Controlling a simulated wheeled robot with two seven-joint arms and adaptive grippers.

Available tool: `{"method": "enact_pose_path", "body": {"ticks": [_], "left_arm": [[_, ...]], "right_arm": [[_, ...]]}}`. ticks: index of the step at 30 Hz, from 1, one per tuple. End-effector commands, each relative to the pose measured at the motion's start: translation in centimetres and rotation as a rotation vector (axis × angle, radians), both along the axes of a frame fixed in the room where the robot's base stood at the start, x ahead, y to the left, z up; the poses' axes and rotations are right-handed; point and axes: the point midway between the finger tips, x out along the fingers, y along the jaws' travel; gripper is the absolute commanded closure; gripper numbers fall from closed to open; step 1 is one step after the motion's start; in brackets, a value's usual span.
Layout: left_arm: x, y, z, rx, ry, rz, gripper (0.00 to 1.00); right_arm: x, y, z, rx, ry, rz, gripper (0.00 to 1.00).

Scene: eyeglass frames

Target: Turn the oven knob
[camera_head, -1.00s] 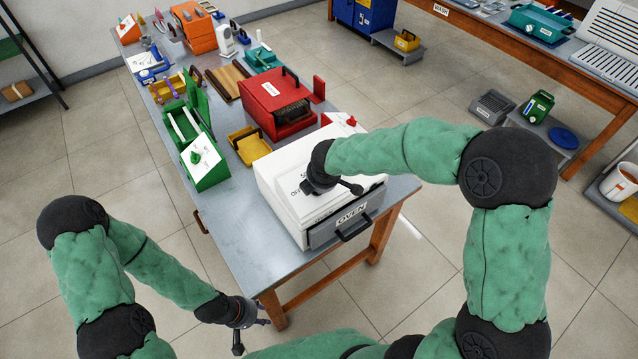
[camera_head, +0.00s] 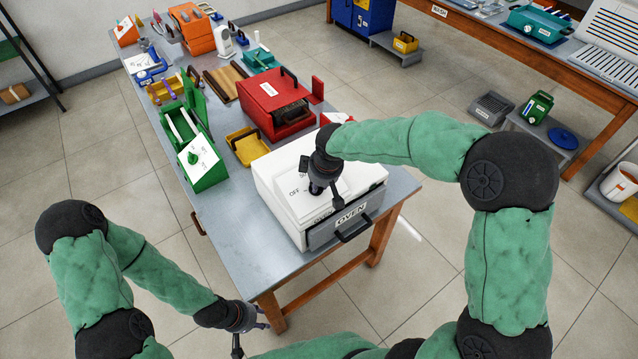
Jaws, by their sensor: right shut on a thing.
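The white oven (camera_head: 283,205) stands at the near end of the grey table, with a dark grey front drawer labelled OVEN (camera_head: 350,212). Its top panel has lettering, and the word OFF shows left of my gripper. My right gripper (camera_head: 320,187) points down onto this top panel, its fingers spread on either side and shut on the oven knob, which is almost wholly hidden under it. My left gripper (camera_head: 250,334) is low at the front left, off the table's near edge, with its fingers apart and empty.
A red box (camera_head: 270,105), a yellow tray (camera_head: 247,149) and a green device with a dial (camera_head: 203,163) stand behind and left of the oven. The grey table (camera_head: 235,225) is bare left of the oven.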

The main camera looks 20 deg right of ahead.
Motion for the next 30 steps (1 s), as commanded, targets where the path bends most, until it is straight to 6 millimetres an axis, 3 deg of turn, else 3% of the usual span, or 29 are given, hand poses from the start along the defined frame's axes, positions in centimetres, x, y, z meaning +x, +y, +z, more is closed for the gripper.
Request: {"method": "enact_pose_path", "body": {"ticks": [12,30], "left_arm": [[0.0,0.0,-0.38,0.0,0.0,0.0,0.6],[-0.01,0.0,-0.44,0.0,0.0,0.0,0.6]], "right_arm": [[-0.01,-0.18,0.0,0.107,0.038,-0.234,1.0],[-0.02,-0.19,0.0,0.136,0.048,-0.296,1.0]]}}
